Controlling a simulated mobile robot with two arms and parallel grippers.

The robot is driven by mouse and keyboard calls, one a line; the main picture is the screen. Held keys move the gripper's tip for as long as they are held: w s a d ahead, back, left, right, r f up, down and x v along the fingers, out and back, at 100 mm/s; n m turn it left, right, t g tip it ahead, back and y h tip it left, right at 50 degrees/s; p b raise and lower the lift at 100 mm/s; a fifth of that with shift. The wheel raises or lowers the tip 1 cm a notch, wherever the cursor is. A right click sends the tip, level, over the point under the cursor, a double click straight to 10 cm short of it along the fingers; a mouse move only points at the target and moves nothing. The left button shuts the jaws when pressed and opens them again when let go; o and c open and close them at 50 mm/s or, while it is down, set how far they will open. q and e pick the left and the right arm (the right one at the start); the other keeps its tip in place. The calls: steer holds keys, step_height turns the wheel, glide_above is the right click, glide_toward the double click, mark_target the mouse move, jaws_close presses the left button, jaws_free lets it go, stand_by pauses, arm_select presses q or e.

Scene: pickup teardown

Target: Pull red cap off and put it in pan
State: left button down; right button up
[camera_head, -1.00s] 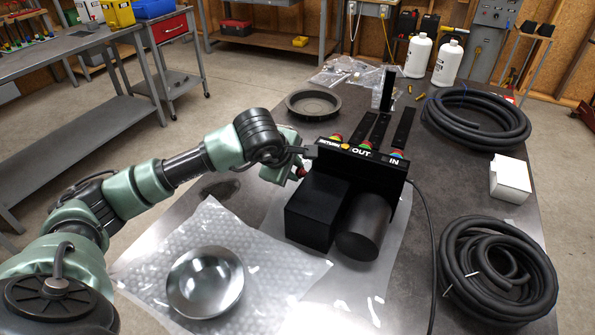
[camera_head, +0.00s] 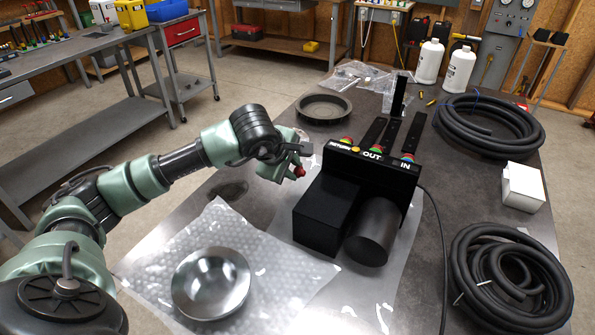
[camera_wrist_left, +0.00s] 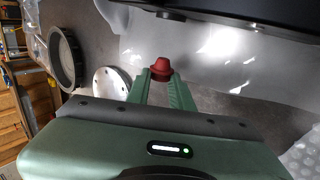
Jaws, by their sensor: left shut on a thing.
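The small red cap (camera_head: 299,171) is held between the fingertips of my left gripper (camera_head: 290,172). In the left wrist view the red cap (camera_wrist_left: 162,70) sits at the tips of the two green fingers (camera_wrist_left: 162,84). The gripper is left of the black unit (camera_head: 330,205), which is marked RETURN, OUT and IN, and the cap is clear of it. A dark round pan (camera_head: 347,110) with a raised rim stands on the table behind the gripper; it also shows at left in the wrist view (camera_wrist_left: 78,65). My right gripper is out of view.
A shiny round metal bowl (camera_head: 211,309) lies on bubble wrap (camera_head: 150,265) at the front left. Coiled black hoses (camera_head: 487,125) and a white box (camera_head: 523,187) are on the right.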

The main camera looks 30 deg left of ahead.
arm_select(q)
steer(key=shift+a+r, duration=0.1)
steer(key=shift+a, duration=0.1)
steer(key=shift+r+p, duration=1.7)
steer(key=shift+r, duration=1.25)
